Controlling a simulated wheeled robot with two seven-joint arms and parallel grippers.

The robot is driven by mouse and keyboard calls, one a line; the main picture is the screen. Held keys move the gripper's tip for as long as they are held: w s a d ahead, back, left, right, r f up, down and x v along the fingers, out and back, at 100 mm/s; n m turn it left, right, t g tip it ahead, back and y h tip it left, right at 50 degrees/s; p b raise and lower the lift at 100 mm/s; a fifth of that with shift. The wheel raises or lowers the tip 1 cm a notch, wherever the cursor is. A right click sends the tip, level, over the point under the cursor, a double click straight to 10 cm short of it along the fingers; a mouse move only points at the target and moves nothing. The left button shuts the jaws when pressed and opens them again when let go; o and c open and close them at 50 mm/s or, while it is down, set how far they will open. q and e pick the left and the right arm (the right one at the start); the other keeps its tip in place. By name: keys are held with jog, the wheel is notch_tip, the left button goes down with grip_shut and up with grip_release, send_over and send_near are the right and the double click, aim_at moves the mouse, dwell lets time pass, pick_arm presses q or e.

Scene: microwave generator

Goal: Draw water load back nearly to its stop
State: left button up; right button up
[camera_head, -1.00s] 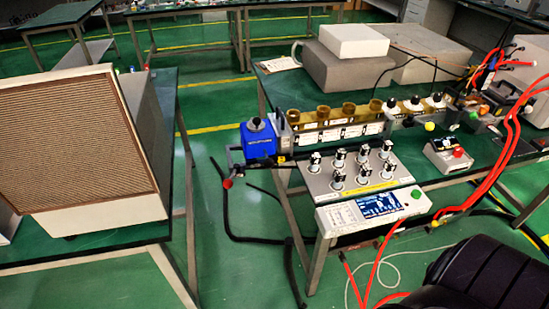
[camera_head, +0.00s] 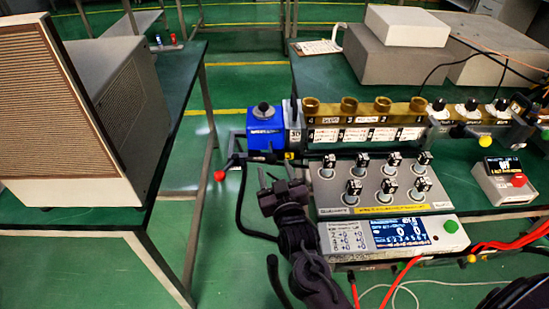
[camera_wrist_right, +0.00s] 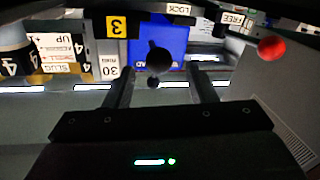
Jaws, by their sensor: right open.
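The blue water load (camera_head: 266,130) sits at the left end of the brass-coloured waveguide row, near the bench's left edge. It also shows in the right wrist view (camera_wrist_right: 172,42), its label partly covered. A black ball knob (camera_wrist_right: 159,60) stands in front of it there. My right gripper (camera_head: 276,172) is just in front of and below the water load. In the right wrist view its fingers (camera_wrist_right: 162,85) are apart, with the black knob seen between their tips and nothing visibly held. A red ball (camera_head: 219,175) is at the left, beside LOCK and FREE labels in the wrist view. My left gripper is not in view.
A panel of several black-topped knobs (camera_head: 380,185) and a display unit (camera_head: 395,233) lie close right of my right arm. Brass stubs (camera_head: 348,105) run right of the load. A large vented cabinet (camera_head: 60,110) stands left, across a floor gap.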

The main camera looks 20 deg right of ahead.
aim_at(273, 164)
jog(key=shift+w+d+f, duration=0.1)
jog(key=shift+w+d, duration=0.05)
jog(key=shift+w, duration=1.1)
jog(key=shift+w+d, duration=0.1)
jog(key=shift+w, duration=1.15)
